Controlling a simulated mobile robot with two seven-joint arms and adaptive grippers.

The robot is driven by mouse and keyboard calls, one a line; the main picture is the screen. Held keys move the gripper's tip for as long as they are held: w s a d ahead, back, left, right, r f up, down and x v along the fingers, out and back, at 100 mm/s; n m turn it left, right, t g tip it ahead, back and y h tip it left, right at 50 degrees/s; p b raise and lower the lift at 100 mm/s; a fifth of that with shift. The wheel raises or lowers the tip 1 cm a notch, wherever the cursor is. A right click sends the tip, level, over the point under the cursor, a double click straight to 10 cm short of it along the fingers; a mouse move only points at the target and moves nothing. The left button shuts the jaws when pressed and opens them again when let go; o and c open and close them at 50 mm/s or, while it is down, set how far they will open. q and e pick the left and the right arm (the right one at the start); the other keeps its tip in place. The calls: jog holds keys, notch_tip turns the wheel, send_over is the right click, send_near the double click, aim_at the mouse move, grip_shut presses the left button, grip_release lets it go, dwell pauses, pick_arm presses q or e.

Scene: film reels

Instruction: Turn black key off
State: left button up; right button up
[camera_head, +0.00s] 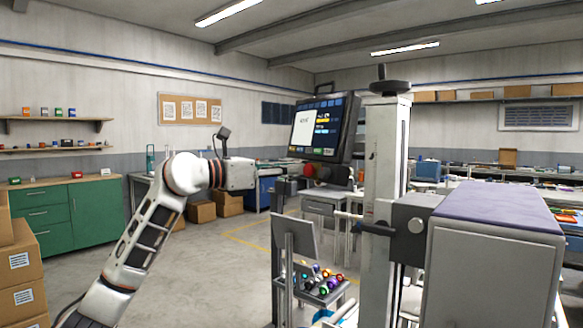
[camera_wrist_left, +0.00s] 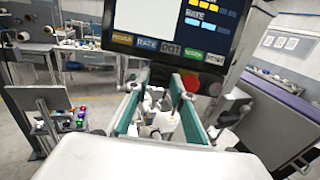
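My left gripper (camera_head: 284,172) reaches in from the left, close to the underside of the tilted control screen (camera_head: 319,127). In the left wrist view my left gripper (camera_wrist_left: 160,80) has its two teal fingers apart, with nothing held between them. A red round button (camera_head: 309,171) sits below the screen; in the left wrist view the red button (camera_wrist_left: 190,82) is just right of the right fingertip. A dark shape lies between the fingertips below the screen; I cannot tell whether it is the black key. The key's position cannot be made out. My right gripper is not in view.
A pale upright column (camera_head: 386,150) stands right of the screen. A large grey box with a purple top (camera_head: 490,212) fills the right front. A tray of colourful small parts (camera_head: 326,288) is below. Cardboard boxes (camera_head: 20,262) and a green cabinet (camera_head: 90,212) stand left. Floor between is open.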

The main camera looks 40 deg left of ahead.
pick_arm(q)
jog(key=shift+w+d, duration=0.25)
jog(key=shift+w, duration=0.15)
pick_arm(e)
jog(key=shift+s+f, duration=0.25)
